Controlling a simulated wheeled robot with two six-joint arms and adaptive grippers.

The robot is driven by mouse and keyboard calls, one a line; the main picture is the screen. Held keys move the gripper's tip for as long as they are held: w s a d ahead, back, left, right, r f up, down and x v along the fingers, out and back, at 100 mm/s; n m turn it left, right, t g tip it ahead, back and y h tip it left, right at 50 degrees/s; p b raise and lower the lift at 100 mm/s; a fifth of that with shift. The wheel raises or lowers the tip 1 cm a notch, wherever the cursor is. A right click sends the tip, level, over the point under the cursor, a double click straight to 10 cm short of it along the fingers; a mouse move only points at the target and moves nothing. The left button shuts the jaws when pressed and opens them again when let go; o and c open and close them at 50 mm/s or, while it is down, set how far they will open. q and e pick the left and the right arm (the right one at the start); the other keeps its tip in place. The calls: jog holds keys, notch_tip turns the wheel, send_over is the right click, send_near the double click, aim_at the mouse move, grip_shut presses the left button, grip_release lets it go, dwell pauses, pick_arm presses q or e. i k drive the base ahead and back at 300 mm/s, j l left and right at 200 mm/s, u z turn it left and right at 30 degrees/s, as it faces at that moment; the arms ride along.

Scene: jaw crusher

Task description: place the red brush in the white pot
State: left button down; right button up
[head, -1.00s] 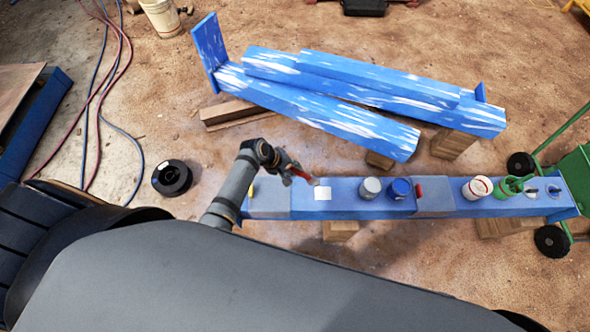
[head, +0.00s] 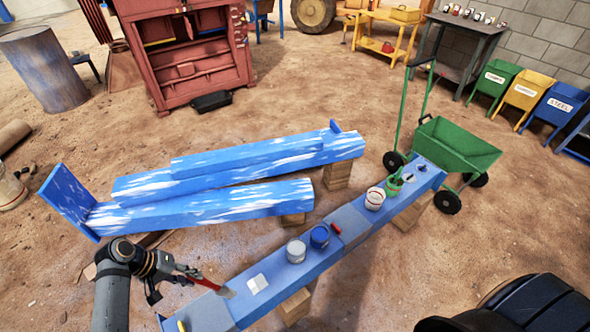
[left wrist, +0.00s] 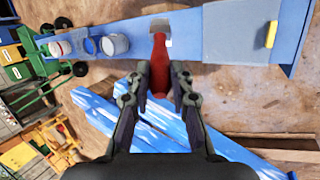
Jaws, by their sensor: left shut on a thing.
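My left gripper (head: 182,277) is shut on the red brush (head: 207,284), which points right with its pale tip over the near part of the blue beam. In the left wrist view the brush (left wrist: 160,66) sits between the fingers (left wrist: 159,88), its tip close to a white square. A white pot with red at its rim (head: 374,201) stands farther along the beam, well apart from the brush. A grey-white pot (head: 296,252) stands nearer, beside a blue pot (head: 320,237). My right gripper is out of view.
A green pot (head: 393,187) stands beyond the red-rimmed pot. Blue-and-white beams (head: 230,165) lie behind. A green cart (head: 455,147) stands at the beam's far end.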

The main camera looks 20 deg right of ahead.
aim_at(368, 205)
jog(key=i+l, duration=0.1)
jog(key=l, duration=0.3)
jog(key=i+l, duration=0.15)
jog(key=l, duration=0.3)
jog(key=i+l, duration=0.1)
jog(key=l, duration=0.3)
jog(key=i+l, duration=0.15)
jog(key=l, duration=0.25)
